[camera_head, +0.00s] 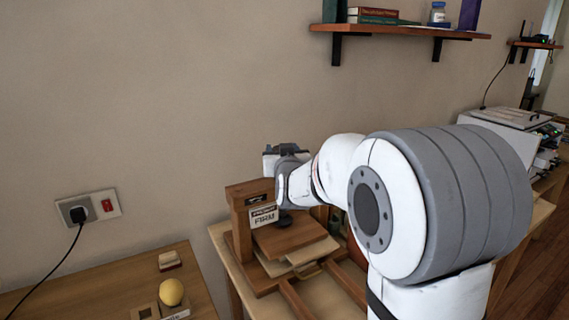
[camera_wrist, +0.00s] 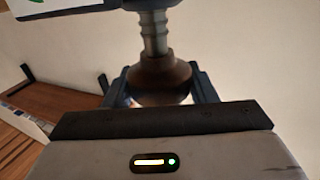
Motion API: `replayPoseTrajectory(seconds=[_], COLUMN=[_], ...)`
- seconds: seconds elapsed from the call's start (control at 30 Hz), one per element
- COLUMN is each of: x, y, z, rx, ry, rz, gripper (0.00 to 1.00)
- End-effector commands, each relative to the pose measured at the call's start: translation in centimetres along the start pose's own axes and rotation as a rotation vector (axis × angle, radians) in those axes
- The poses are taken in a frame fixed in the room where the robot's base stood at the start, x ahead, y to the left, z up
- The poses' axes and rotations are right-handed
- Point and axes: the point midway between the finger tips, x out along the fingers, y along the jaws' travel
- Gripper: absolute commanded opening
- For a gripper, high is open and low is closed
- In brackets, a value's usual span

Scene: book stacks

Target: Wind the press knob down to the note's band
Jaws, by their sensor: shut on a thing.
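The wooden press (camera_head: 240,225) stands on a light table, below the end of my arm. A card (camera_head: 264,215) on its front reads "FIRM" on its lower line; its upper line is too small to read surely. In the wrist view the round brown press knob (camera_wrist: 160,75) sits on a grey threaded screw (camera_wrist: 154,34). My gripper (camera_wrist: 158,92) is shut on the knob, with a dark finger at each side. In the head view my arm hides the knob. A brown board (camera_head: 288,236) lies level in the press over pale sheets (camera_head: 312,251).
A wooden desk (camera_head: 110,290) at the lower left holds a yellow ball (camera_head: 171,292) and a small block (camera_head: 169,260). A wall socket (camera_head: 88,208) has a black cord. A shelf (camera_head: 395,30) with books hangs above. A white machine (camera_head: 505,118) stands at right.

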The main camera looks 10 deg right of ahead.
Motion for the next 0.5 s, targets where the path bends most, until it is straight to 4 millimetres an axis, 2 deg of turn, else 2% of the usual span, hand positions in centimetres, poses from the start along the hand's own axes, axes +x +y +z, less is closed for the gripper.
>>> replayPoseTrajectory(seconds=[0.5], x=[0.10], y=[-0.24], z=[-0.97], rx=[-0.001], ry=[0.011], rz=[0.276], gripper=[0.28])
